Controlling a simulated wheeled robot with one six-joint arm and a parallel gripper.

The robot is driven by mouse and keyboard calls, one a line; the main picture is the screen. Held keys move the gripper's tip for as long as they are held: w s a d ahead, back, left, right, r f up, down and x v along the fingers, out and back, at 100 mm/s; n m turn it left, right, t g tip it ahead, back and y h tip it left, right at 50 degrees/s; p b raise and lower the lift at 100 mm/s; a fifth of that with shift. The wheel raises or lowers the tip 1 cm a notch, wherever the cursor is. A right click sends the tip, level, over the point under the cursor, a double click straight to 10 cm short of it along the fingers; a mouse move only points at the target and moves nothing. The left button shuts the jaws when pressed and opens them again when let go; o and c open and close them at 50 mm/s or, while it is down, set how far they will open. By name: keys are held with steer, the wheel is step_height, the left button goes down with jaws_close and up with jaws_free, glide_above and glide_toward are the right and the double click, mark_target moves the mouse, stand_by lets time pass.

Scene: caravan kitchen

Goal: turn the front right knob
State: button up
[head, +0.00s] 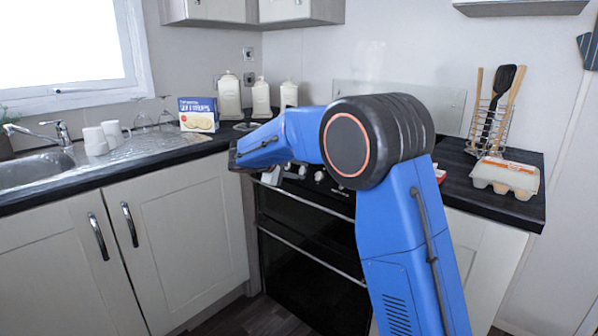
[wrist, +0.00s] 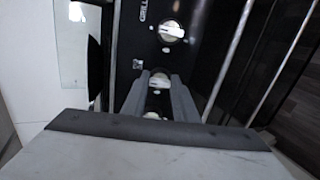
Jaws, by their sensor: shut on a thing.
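The cooker's black control panel (wrist: 198,48) carries a row of white knobs, and it fills the middle of the wrist view. My gripper (wrist: 160,80) is shut on one white knob (wrist: 158,79), with a grey finger on either side of it. I cannot tell from its marking which knob this is. Another white knob (wrist: 171,31), beside the printed word GRILL, stands clear above it in the wrist view. A white shape (wrist: 152,115) shows lower between the fingers.
The black oven front (head: 310,255) with a bar handle lies below the panel. An egg box (head: 504,176) and utensil rack (head: 490,125) stand on the right worktop. Canisters (head: 230,97), a biscuit box (head: 198,114) and a sink (head: 25,170) are left. The floor before the cooker shows clear.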

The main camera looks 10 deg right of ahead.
steer(key=shift+m, duration=0.3)
steer(key=o, duration=1)
steer(key=shift+a, duration=0.1)
steer(key=v, duration=1.7)
steer(key=shift+s+r, duration=0.1)
steer(key=shift+s, duration=0.1)
